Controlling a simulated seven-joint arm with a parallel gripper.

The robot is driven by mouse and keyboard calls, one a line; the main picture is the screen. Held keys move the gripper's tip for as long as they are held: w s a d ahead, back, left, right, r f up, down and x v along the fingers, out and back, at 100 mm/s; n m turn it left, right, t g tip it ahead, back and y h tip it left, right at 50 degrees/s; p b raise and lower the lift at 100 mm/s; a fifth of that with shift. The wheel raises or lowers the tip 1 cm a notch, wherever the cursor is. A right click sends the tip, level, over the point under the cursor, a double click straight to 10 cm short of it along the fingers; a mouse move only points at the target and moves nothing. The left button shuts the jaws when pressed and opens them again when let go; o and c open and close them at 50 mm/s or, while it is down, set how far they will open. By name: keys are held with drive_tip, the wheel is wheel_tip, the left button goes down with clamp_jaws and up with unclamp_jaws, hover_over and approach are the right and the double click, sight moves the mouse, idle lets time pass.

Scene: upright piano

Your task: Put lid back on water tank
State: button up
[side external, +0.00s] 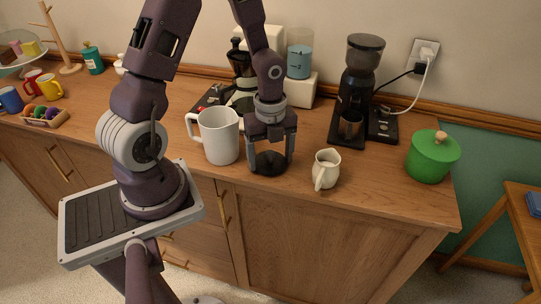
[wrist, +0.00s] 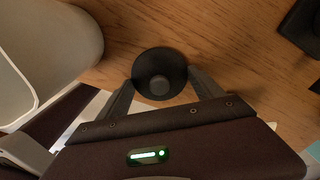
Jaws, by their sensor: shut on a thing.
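The water tank (side external: 299,60) is a clear box with blue water, standing at the back of the white coffee machine (side external: 303,92); no lid shows on its top. My gripper (side external: 270,165) is low over the front of the wooden counter, right of the white mug. It is shut on a round black lid (side external: 270,163) with a raised centre knob. In the wrist view the lid (wrist: 160,74) sits between the two fingertips, close to or on the counter; I cannot tell whether it touches.
A large white mug (side external: 219,135) stands close left of my gripper, and a small cream pitcher (side external: 326,169) stands to its right. A moka pot (side external: 242,70) is behind. A black grinder (side external: 357,90) and green canister (side external: 432,156) stand at the right. The counter's front edge is near.

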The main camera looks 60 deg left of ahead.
sight(270, 155)
drive_tip(key=o, duration=1.5)
drive_tip(key=shift+f, duration=0.1)
wheel_tip(270, 155, up, 13)
drive_tip(key=s+d+r+n+t, duration=0.2)
drive_tip(key=s+d+r+n, duration=0.1)
drive_tip(key=n, duration=0.3)
drive_tip(key=s+d+r+n+t, duration=0.1)
drive_tip(key=s+d+r+n, duration=0.2)
drive_tip(key=n, duration=0.4)
drive_tip(key=s+d+r+n+t, duration=0.2)
drive_tip(key=s+d+r+n, duration=0.1)
drive_tip(key=s+r+n, duration=0.2)
drive_tip(key=shift+s+d+r+n+t, duration=0.15)
drive_tip(key=shift+s+n+t, duration=0.15)
drive_tip(key=shift+s+n, duration=0.55)
drive_tip(key=shift+w, duration=0.1)
